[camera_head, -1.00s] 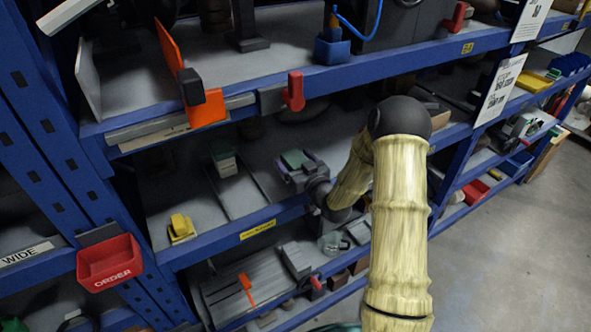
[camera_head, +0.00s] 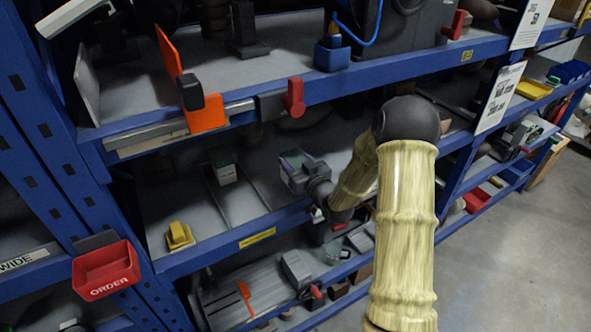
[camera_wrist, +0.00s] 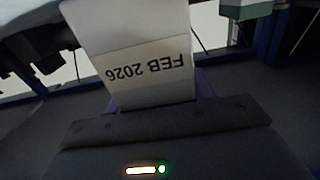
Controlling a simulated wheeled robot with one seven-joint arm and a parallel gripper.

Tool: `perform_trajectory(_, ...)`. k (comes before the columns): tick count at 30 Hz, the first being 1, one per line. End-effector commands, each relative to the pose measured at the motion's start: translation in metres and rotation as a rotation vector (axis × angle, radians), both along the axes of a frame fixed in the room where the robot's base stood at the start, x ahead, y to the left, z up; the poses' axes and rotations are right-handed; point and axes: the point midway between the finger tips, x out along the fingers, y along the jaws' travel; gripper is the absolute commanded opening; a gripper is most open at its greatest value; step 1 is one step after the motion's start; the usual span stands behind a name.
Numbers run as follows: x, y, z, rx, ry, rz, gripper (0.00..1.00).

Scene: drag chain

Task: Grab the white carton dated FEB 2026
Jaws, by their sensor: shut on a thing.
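The white carton (camera_wrist: 148,68) is large in the wrist view, and its printed label reads FEB 2026, upside down in the picture. My gripper (camera_head: 304,170) is shut on this carton, at the middle shelf in the head view. A second white carton with a green top (camera_head: 226,172) stands apart to the left on the same shelf. Its edge also shows at the top of the wrist view (camera_wrist: 246,10); its date is not readable.
A blue shelf beam (camera_head: 225,240) with a yellow label runs along the middle shelf's front. A yellow block (camera_head: 179,235) sits near its left end. The upper shelf beam (camera_head: 345,77), with a red clip (camera_head: 293,98), lies above. A low divider separates the cartons.

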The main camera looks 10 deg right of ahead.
Motion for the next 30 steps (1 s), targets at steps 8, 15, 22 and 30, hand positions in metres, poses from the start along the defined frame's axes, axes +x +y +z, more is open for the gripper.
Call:
perform_trajectory(8,0.0,0.0,0.044,-0.003,-0.007,0.0,0.24)
perform_trajectory(15,0.0,0.0,0.07,-0.002,-0.004,0.001,0.24)
perform_trajectory(22,0.0,0.0,0.075,-0.001,-0.001,0.0,0.24)
perform_trajectory(30,0.0,0.0,0.074,-0.001,-0.001,0.001,0.24)
